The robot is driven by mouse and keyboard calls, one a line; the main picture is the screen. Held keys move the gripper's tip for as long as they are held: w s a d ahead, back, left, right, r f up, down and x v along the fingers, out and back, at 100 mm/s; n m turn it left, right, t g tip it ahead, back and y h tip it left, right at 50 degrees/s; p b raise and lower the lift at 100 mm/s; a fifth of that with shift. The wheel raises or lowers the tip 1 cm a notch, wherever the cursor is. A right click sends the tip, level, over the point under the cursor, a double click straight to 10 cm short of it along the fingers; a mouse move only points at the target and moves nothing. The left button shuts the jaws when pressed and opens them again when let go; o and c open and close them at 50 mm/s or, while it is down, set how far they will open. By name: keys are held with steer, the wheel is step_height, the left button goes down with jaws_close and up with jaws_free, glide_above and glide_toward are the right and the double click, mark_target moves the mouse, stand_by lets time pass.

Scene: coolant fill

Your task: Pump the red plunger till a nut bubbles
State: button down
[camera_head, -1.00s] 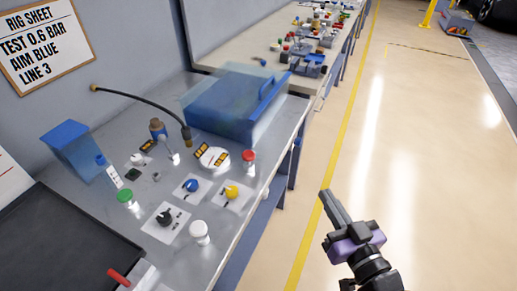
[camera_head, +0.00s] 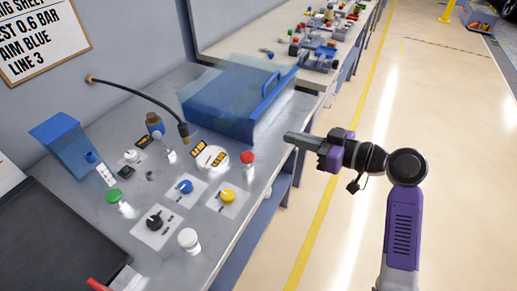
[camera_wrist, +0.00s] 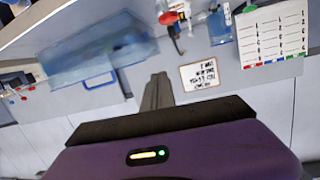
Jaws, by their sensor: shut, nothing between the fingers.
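A red-capped plunger (camera_head: 247,160) stands upright near the bench's right edge, beside a white round plate with yellow-and-black labels (camera_head: 212,156). A red round top (camera_wrist: 168,18) also shows in the wrist view, upside down to the head view. My gripper (camera_head: 288,137) is shut and empty, to the right of and above the red cap in the head picture, apart from it. Its closed fingers (camera_wrist: 158,82) point into the wrist view. Green-capped (camera_head: 114,196) and white-capped (camera_head: 188,238) plungers stand nearer. I cannot make out any nut or bubbles.
A blue translucent box (camera_head: 232,103) with a handle stands behind the red cap. Blue (camera_head: 185,187), yellow (camera_head: 227,196) and black (camera_head: 154,222) knobs sit on plates. A black hose (camera_head: 140,96) arches over the bench. A dark tray (camera_head: 55,245) lies at left.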

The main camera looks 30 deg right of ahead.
steer(key=shift+s+a+f+n+g+y, duration=0.3)
steer(key=shift+s+a+n+g+y, duration=0.1)
steer(key=shift+a+n, duration=0.15)
steer(key=shift+s+a+f+n+g+y, duration=0.3)
steer(key=shift+s+a+n, duration=0.1)
steer(key=shift+a+n, duration=0.1)
steer(key=p, duration=0.2)
glide_above(247, 158)
steer(key=s+d, duration=0.2)
steer(key=d, duration=0.1)
steer(key=f, duration=0.2)
steer(key=shift+w+a+f+p, duration=0.15)
steer(key=shift+f+p, duration=0.05)
steer(key=shift+f, duration=0.55)
steer(key=shift+w+a+f+p, duration=0.15)
steer(key=shift+f, duration=0.6)
steer(key=shift+w+a+f+p, duration=0.15)
steer(key=shift+f+p, duration=0.05)
steer(key=shift+f, duration=0.55)
step_height(247, 158, down, 3)
steer(key=b, duration=0.4)
steer(key=shift+s, duration=0.1)
